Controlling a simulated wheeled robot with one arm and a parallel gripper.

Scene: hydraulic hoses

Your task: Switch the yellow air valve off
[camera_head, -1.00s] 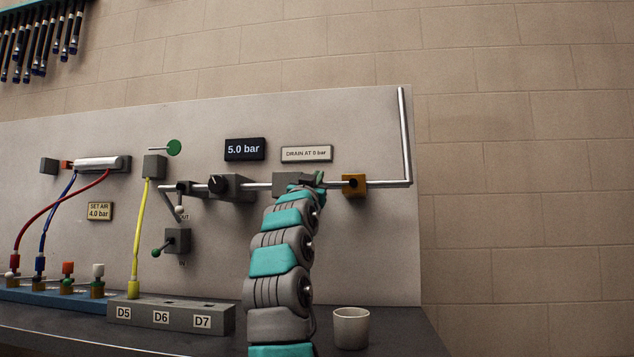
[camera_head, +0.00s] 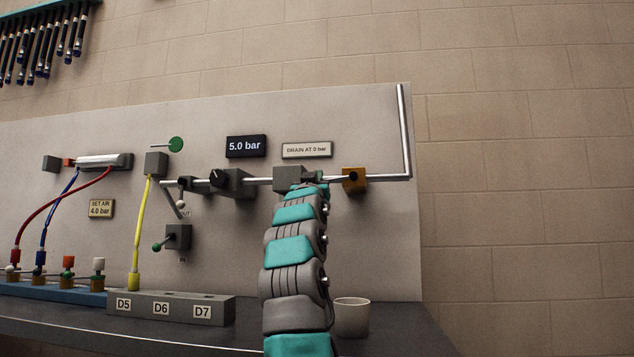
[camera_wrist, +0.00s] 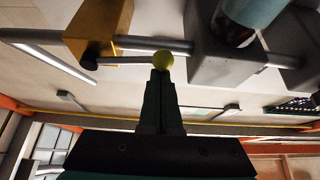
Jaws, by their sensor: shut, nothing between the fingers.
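The yellow air valve (camera_head: 354,181) is an orange-yellow block on the silver pipe at the right of the panel. Its lever runs left, nearly along the pipe, towards my gripper (camera_head: 319,178). In the wrist view the valve block (camera_wrist: 97,27) is at the upper left, and its grey lever ends in a yellow ball (camera_wrist: 163,60). My gripper (camera_wrist: 159,73) is shut and empty, with its fingertips right at the ball. I cannot tell whether they touch. My arm hides part of the panel below the pipe.
A display (camera_head: 246,146) reads 5.0 bar, beside a "DRAIN AT 0 bar" sign (camera_head: 307,150). A grey block (camera_head: 286,179) sits on the pipe left of the valve. The wall area to the right is clear.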

